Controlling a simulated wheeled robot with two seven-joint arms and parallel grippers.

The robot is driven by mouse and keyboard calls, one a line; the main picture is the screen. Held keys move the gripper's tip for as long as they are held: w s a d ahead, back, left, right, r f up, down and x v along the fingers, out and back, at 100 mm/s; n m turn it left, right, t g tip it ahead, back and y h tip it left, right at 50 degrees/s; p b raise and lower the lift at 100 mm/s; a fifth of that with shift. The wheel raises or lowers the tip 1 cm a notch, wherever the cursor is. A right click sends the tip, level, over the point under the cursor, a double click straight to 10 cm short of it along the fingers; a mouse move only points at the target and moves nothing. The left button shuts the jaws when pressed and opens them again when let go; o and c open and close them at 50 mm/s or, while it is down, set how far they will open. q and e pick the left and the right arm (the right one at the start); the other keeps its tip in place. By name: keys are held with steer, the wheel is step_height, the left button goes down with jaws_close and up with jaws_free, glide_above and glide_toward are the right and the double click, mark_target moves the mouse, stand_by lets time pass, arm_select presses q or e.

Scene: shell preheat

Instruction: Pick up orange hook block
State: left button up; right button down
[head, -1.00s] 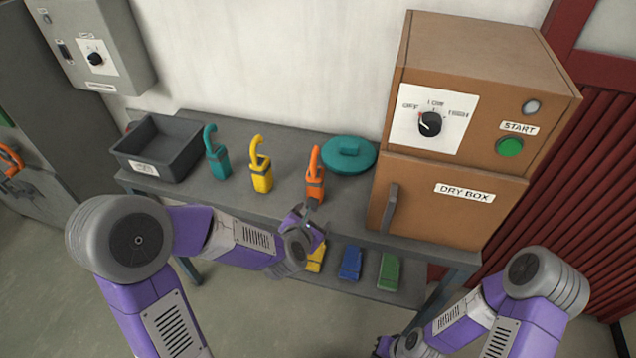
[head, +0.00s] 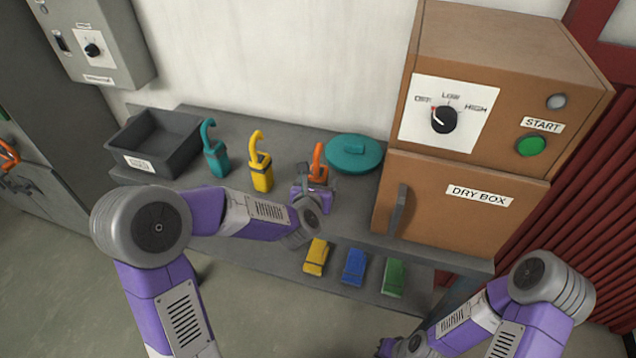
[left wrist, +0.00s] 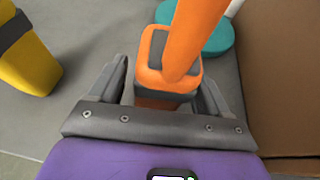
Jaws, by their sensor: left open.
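The orange hook block (head: 318,164) stands upright on the bench in front of the teal lid, partly hidden by my left gripper in the head view. In the left wrist view the orange hook block (left wrist: 168,62) stands between the two fingers, its hook rising toward the camera. My left gripper (left wrist: 165,90) is open, with one dark finger on each side of the block. In the head view my left gripper (head: 315,190) is at the block from the front. My right gripper lies at the bottom edge, mostly cut off, so its jaws do not show.
A yellow hook block (head: 261,172) and a teal one (head: 215,158) stand to the left, beside a grey bin (head: 120,160). The round teal lid (head: 356,154) lies behind. The brown dry box (head: 440,205) is at right. Yellow, blue and green blocks lie on the lower shelf.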

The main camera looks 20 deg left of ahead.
mark_target(316, 158)
arm_select(q)
steer(key=c, duration=1.4)
steer(key=shift+o, duration=0.2)
steer(key=shift+r, duration=0.15)
step_height(316, 158, up, 10)
steer(key=p, duration=0.3)
steer(key=shift+p, duration=0.35)
